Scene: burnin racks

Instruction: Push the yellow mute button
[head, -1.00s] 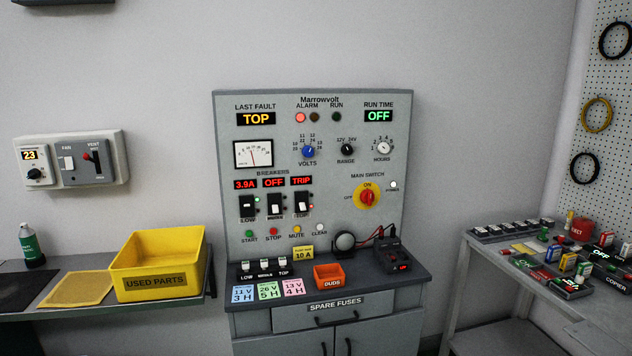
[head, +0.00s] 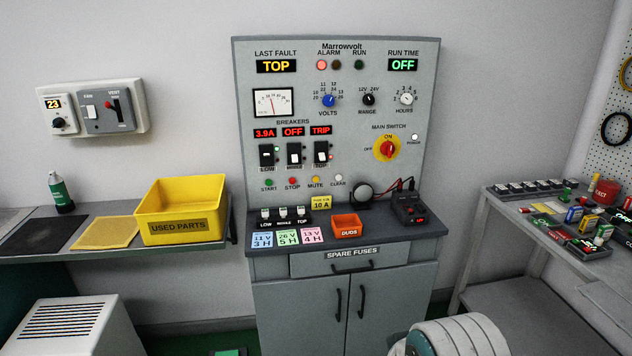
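The small yellow mute button (head: 316,180) sits above its MUTE label on the lower part of the grey Marrowvolt panel (head: 435,110) in the head view. It is in a row between the red stop button (head: 292,181) and the whitish clear button (head: 338,178). The green start button (head: 269,182) is at the row's left end. Whether the mute button is pressed in is too small to tell. Nothing covers it. My gripper is not in view. The alarm lamp (head: 322,65) is red, and the LAST FAULT display (head: 276,66) reads TOP.
Below the buttons, a ledge holds fuse holders, coloured cards, an orange DUDS bin (head: 347,227) and a black meter (head: 409,208). A yellow USED PARTS bin (head: 180,228) stands left, a cluttered bench (head: 500,236) right. A white vented box (head: 70,328) is at lower left.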

